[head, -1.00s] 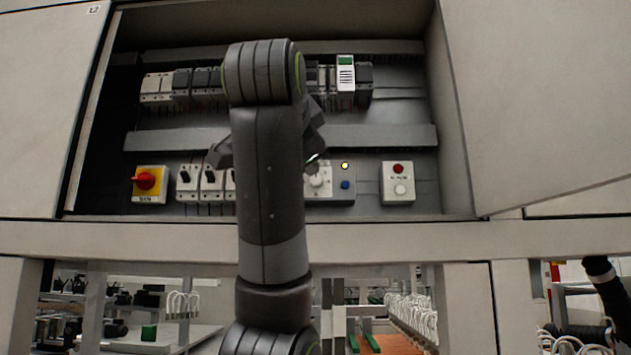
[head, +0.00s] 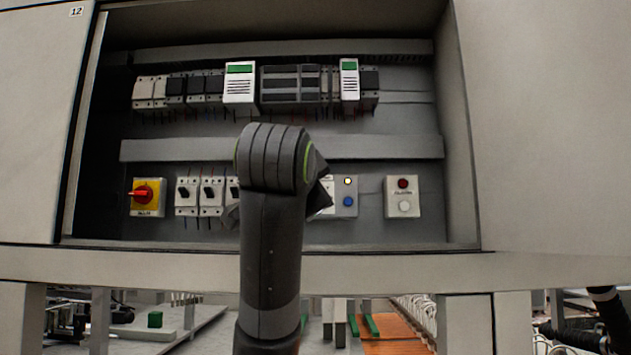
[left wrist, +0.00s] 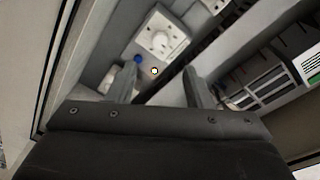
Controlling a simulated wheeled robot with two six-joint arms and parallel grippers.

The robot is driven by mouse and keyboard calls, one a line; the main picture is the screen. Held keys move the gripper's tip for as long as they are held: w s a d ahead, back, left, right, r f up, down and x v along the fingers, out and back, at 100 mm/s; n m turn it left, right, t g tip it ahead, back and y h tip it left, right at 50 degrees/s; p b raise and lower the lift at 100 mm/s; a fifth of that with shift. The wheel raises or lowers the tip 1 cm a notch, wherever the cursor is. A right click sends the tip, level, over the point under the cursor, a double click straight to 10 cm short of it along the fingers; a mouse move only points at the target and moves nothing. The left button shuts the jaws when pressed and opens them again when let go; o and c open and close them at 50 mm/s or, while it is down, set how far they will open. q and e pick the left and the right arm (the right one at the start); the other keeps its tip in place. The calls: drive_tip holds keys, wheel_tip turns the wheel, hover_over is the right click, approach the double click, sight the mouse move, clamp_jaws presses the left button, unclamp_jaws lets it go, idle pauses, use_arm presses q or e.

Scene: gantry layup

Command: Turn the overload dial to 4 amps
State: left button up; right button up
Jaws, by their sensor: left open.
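The overload dial (left wrist: 162,40) is a white knob on a white square plate, at the top middle of the left wrist view. In the head view my left arm hides it. My left gripper (left wrist: 163,86) is open, with its two fingers apart and nothing between them. The dial lies beyond the fingertips, apart from them. Next to its plate on the same grey panel are a lit yellowish lamp (left wrist: 155,71) and a blue button (left wrist: 138,59). The lamp (head: 347,181) and button (head: 347,202) also show in the head view. My right gripper is out of view.
Around the dial in the cabinet are a red-and-yellow main switch (head: 146,196), black toggle breakers (head: 186,194) and a box with a red lamp and white button (head: 403,197). A module row (head: 290,85) runs above. The cabinet's lower ledge (head: 400,270) crosses below.

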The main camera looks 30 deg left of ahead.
use_arm(q)
drive_tip(key=shift+p+x, duration=2.7)
drive_tip(key=shift+x, duration=3)
drive_tip(key=c, duration=1)
drive_tip(key=shift+f, duration=0.1)
